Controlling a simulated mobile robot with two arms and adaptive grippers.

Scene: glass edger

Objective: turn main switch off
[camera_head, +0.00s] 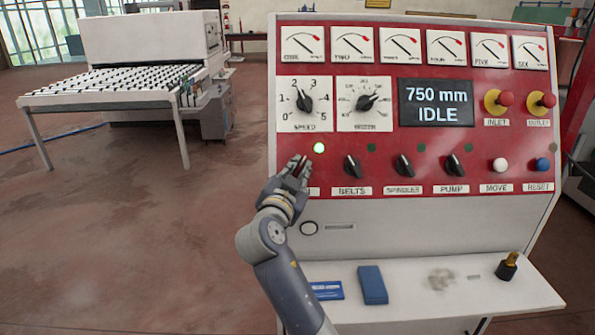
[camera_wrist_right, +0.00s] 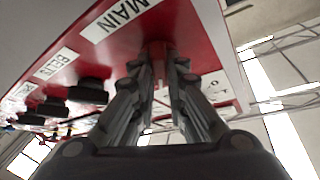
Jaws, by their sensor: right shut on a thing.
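The red control panel (camera_head: 380,145) fills the right of the head view. The main switch sits at the left end of its lower row and is hidden there by my right gripper (camera_head: 298,166). In the right wrist view the fingers (camera_wrist_right: 158,66) are closed around a small reddish piece (camera_wrist_right: 157,49) at the panel, beside the MAIN label (camera_wrist_right: 120,18). The switch's exact angle is hidden. The green lamp (camera_head: 319,148) above it is lit. The display (camera_head: 436,103) reads 750 mm IDLE. My left gripper is out of view.
The belts (camera_head: 352,166), spindles (camera_head: 404,166) and pump (camera_head: 455,165) knobs follow to the right. A shelf below holds a blue box (camera_head: 372,285), a blue card (camera_head: 327,291) and a dark knobbed object (camera_head: 508,267). A roller table (camera_head: 120,84) stands at the back left; floor between is clear.

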